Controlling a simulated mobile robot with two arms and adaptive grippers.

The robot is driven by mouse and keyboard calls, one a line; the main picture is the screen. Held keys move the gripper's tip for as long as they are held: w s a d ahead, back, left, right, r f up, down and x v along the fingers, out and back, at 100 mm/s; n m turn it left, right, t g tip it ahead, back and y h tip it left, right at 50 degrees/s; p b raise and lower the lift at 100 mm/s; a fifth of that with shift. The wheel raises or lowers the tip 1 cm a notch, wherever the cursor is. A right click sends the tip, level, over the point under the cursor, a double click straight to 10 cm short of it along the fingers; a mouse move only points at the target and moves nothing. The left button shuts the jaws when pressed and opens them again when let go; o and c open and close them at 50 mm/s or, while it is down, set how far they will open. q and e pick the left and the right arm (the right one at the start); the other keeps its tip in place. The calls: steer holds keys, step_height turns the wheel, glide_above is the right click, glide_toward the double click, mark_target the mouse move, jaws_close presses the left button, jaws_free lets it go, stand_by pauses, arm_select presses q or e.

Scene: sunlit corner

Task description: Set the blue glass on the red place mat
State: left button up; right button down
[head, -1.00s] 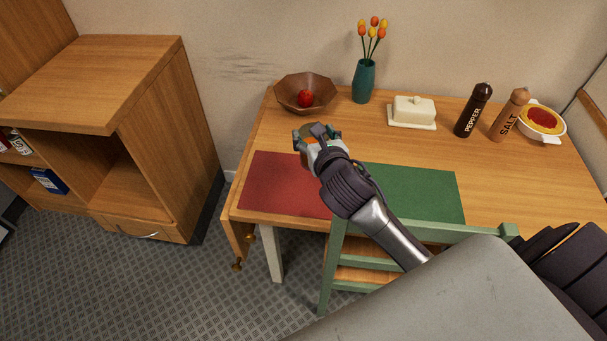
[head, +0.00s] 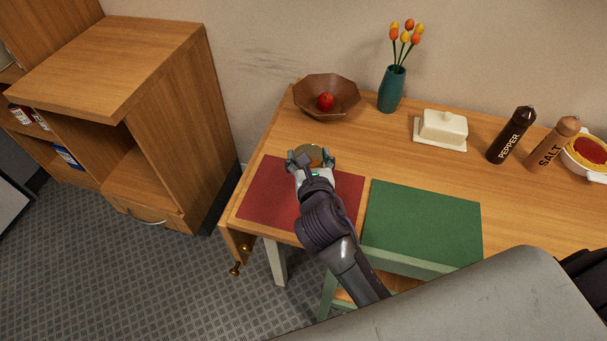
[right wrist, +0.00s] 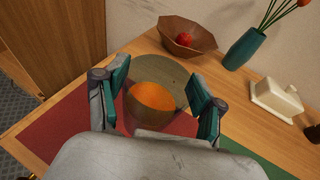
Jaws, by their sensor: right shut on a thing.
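The red place mat (head: 268,198) lies at the left front of the wooden table. My right gripper (head: 311,158) is shut on a glass (right wrist: 160,68) with something orange in it. The glass looks grey-olive and see-through in the right wrist view; no clear blue shows. In the head view it appears over the back edge of the red mat, and my right arm covers part of the mat. The fingers stand on either side of the glass. I cannot tell whether its base is touching anything. My left gripper is not in view.
A green mat (head: 422,222) lies to the right. Behind are a wooden bowl (head: 345,100) with a red fruit (head: 325,101), a teal vase (head: 391,90), a butter dish (head: 441,129), a pepper mill (head: 512,135) and a salt mill (head: 553,146). A chair stands at the front.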

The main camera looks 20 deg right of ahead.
steer(key=shift+s+a+f, duration=0.1)
steer(key=shift+a+f, duration=0.2)
steer(key=shift+a, duration=0.25)
steer(key=shift+a+f, duration=0.25)
steer(key=shift+f, duration=0.3)
step_height(320, 180, down, 2)
steer(key=shift+f+b, duration=0.2)
steer(key=shift+b, duration=0.3)
steer(key=shift+d+f, duration=0.1)
steer(key=shift+f, duration=0.2)
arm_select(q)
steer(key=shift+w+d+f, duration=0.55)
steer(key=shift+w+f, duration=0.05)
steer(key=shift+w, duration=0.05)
arm_select(e)
steer(key=shift+c, duration=0.7)
jaws_free()
steer(key=shift+f, duration=0.15)
steer(key=v, duration=1.2)
